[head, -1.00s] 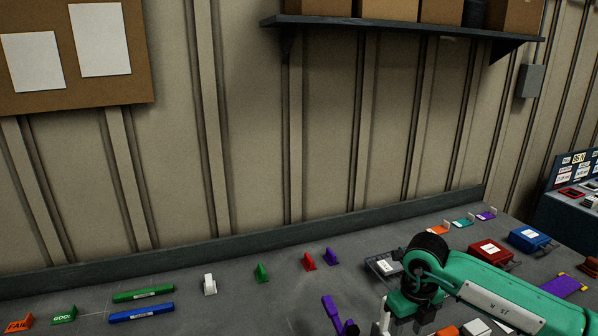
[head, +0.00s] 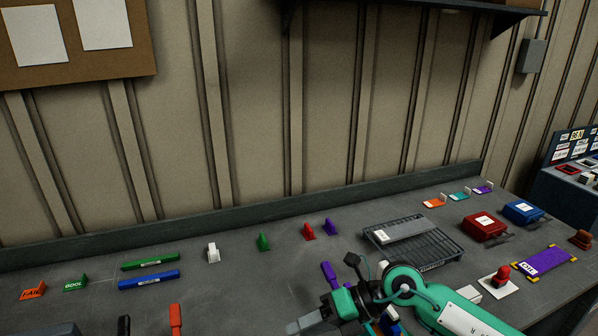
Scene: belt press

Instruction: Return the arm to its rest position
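My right arm comes in from the lower right, a green link with black joints. Its wrist is bent toward the lower left over the grey bench (head: 230,285). My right gripper (head: 303,325) shows as a grey end at the bottom edge. Its fingers are partly cut off, so I cannot tell whether they are open or shut or hold anything. My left gripper is not in view.
Red (head: 485,227) and blue (head: 523,212) boxes, a red button (head: 502,275) and a purple pad (head: 545,261) stand right. Green (head: 149,261) and blue (head: 148,280) bars lie left.

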